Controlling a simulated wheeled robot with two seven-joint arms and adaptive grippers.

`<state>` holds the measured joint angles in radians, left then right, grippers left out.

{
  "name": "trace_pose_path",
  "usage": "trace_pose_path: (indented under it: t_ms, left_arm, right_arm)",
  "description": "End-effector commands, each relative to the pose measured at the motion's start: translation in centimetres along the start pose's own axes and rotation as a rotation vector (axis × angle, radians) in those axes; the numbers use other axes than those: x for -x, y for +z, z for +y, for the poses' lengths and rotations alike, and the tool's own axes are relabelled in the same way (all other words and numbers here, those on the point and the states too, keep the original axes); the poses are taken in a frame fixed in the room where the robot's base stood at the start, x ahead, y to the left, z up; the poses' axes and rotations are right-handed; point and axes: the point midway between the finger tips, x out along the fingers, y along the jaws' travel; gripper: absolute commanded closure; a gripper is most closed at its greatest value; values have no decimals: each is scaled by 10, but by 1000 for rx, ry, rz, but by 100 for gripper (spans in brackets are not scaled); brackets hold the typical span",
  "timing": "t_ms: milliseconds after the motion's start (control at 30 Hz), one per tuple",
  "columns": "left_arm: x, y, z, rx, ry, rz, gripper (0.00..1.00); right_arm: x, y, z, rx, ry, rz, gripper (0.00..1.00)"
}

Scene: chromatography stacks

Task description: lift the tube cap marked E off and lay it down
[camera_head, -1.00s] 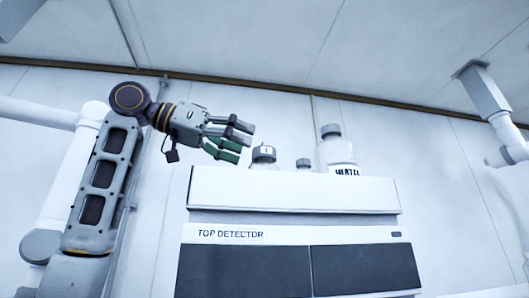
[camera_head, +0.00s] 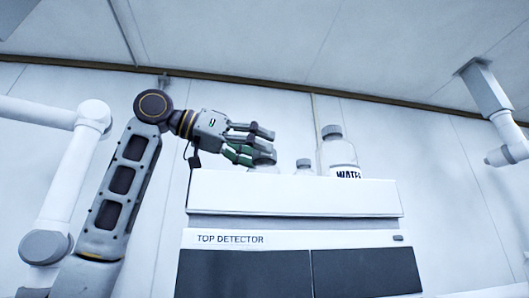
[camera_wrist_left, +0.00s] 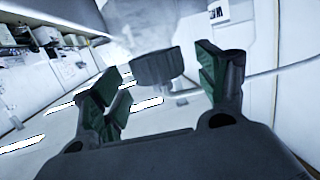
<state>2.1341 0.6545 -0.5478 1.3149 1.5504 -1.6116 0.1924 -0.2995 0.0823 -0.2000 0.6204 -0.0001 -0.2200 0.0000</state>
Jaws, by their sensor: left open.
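A dark grey cap (camera_head: 264,158) sits on the leftmost bottle on top of the white detector unit (camera_head: 290,197). Its mark cannot be read now, and my fingers partly cover it. Whether the fingers touch the cap cannot be told. My right gripper is not seen.
A small capped bottle (camera_head: 303,167) stands to the right of the cap. A larger water bottle (camera_head: 337,152) with a grey cap stands right of that. The top's right end is free. A pale wall lies behind.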

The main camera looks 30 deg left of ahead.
Motion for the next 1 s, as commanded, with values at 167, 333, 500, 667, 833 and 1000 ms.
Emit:
trace_pose_path:
  t_ms: [167, 333, 500, 667, 833, 1000]
  left_arm:
    - [-17, -1, -1, 2, 0, -1, 26]
    - [-22, 0, 0, 1, 0, 0, 26]
    - [-22, 0, -1, 1, 0, 0, 26]
    - [-22, 0, -1, 1, 0, 0, 26]
    - [-22, 0, -1, 1, 0, 0, 39]
    - [-22, 0, -1, 1, 0, 0, 61]
  right_arm:
    - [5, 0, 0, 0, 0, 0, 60]
    - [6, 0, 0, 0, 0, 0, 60]
    - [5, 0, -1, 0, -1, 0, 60]
    - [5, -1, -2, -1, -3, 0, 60]
    - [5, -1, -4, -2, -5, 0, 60]
    - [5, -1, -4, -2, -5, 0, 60]
